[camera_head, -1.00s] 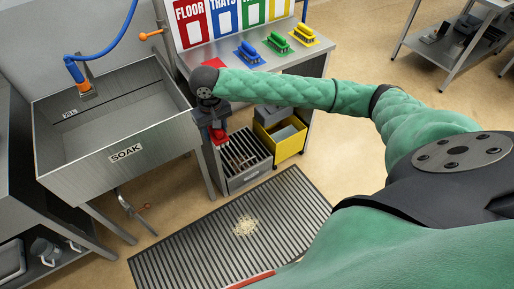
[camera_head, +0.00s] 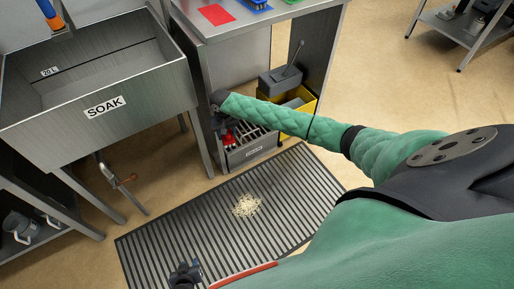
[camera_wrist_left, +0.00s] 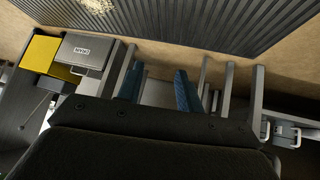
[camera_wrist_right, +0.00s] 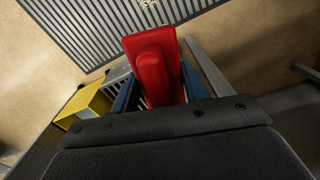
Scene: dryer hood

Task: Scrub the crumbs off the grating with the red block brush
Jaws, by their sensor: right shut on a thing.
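The red block brush (camera_wrist_right: 154,66) is between the blue fingers of my right gripper (camera_wrist_right: 155,92), which is shut on it. In the head view the red brush (camera_head: 228,137) is small and partly hidden by my right gripper (camera_head: 222,118), in front of the slatted rack and apart from the grating. The dark slatted grating (camera_head: 290,190) lies on the floor. A pale heap of crumbs (camera_head: 246,205) lies near its middle, and the crumbs (camera_wrist_left: 92,6) also show in the left wrist view. My left gripper (camera_wrist_left: 158,86) is open and empty; it appears low over the grating's near edge (camera_head: 185,274) in the head view.
The SOAK sink (camera_head: 130,115) stands at the left on metal legs, with a drain valve (camera_head: 125,180) below. A steel table (camera_head: 270,25) stands behind the grating, with a slatted rack (camera_head: 250,150) and a yellow bin (camera_head: 302,100) under it. The right end of the grating is clear.

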